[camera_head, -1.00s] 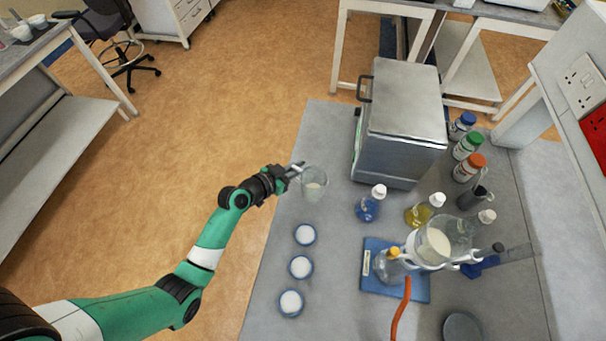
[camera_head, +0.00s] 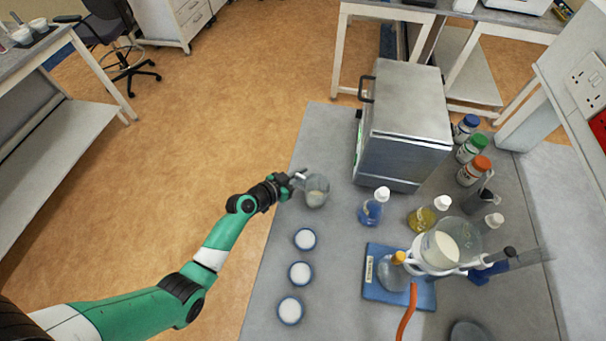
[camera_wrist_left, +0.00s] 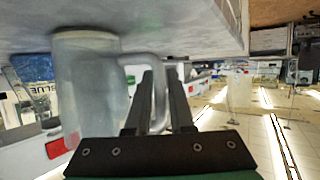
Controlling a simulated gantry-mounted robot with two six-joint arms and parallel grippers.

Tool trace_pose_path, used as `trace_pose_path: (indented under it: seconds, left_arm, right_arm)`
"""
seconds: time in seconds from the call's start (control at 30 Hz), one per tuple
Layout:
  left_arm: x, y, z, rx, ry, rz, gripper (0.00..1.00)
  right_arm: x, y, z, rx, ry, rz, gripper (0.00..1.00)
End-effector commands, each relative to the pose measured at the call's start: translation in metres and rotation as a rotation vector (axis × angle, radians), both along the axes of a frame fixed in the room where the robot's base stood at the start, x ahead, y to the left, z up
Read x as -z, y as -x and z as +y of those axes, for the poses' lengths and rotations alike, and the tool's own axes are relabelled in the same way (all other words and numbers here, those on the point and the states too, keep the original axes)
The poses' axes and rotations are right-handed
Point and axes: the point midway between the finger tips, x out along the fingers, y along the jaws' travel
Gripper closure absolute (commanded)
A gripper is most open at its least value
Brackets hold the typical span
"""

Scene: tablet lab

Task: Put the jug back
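The jug (camera_head: 316,192) is a clear glass vessel with pale content low inside. It is at the bench's left edge, near the steel box, and looks upright. In the left wrist view the jug (camera_wrist_left: 88,90) fills the left side, its base at or very close to the bench surface. My left gripper (camera_head: 300,178) is at the jug's left side. Its fingers (camera_wrist_left: 160,78) lie on both sides of the jug's handle and appear shut on it. Exact finger contact is hard to see. My right gripper is not in view.
A steel box (camera_head: 405,130) stands behind the jug. A blue-liquid flask (camera_head: 371,212) is to its right. Several white-filled dishes (camera_head: 305,239) line the bench's left edge. A blue stirrer plate (camera_head: 375,291) and a large glass vessel (camera_head: 460,240) stand front right.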

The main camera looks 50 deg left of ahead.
Motion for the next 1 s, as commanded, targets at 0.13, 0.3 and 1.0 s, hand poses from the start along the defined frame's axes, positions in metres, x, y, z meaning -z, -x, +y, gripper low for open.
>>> trace_pose_path:
  seconds: [0.13, 0.3, 1.0]
  left_arm:
    - [0.000, 0.000, 0.000, 0.000, 0.000, 0.000, 0.58]
    - [0.000, 0.000, 0.000, 0.000, 0.000, 0.000, 0.58]
    - [-0.045, 0.103, -0.001, -0.003, 0.001, 0.000, 0.58]
  right_arm:
    - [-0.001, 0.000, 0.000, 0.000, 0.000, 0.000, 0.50]
    - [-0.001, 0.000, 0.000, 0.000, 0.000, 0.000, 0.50]
    - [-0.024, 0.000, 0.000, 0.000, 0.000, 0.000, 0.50]
